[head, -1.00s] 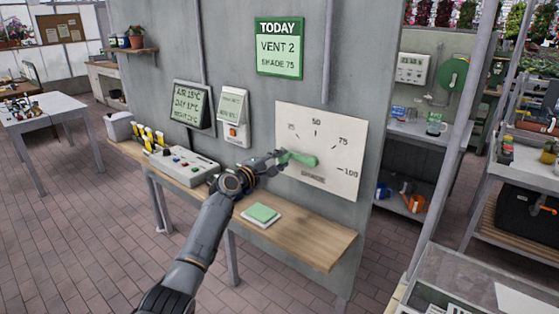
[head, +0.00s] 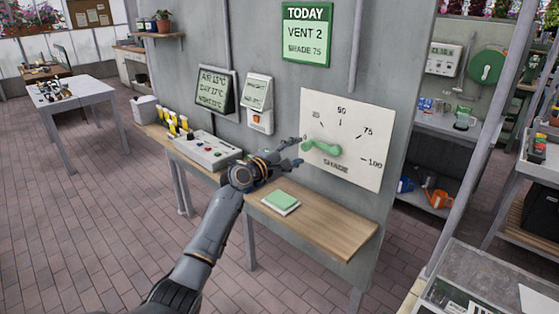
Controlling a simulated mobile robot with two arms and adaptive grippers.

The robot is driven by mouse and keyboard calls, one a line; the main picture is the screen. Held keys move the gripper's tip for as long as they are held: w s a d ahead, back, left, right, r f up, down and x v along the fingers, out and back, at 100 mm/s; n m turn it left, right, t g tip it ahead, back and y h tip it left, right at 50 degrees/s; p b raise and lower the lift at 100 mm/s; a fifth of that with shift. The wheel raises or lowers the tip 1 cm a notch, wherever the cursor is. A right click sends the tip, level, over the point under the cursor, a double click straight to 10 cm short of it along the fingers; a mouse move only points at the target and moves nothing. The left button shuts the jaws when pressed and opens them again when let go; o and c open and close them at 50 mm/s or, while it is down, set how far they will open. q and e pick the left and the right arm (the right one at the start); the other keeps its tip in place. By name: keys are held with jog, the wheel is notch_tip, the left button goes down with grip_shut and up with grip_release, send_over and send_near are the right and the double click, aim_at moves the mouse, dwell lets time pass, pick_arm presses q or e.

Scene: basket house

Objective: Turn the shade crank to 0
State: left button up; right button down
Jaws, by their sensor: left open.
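The green shade crank (head: 323,147) is mounted on a white dial plate (head: 361,156) on the grey wall. Its arm points left from the hub, toward the low end of the scale. The marks 25, 50, 75 and 100 show; I cannot make out a 0 mark near the gripper. My left gripper (head: 299,151) is open at the left end of the crank, its fingertips close to the handle. I cannot tell whether they touch it. My right gripper is not in view.
A green TODAY sign (head: 307,34) reads VENT 2, SHADE 75. A wooden shelf (head: 337,226) below the dial holds a control box (head: 208,150) and a green pad (head: 281,201). Wall displays (head: 217,91) hang left of the dial. A shelf unit stands at right.

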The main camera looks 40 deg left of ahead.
pick_arm(q)
jog(key=s+a, duration=0.1)
jog(key=s, duration=0.7)
jog(key=shift+s+r, duration=0.15)
jog(key=shift+s, duration=0.1)
jog(key=shift+a, duration=0.1)
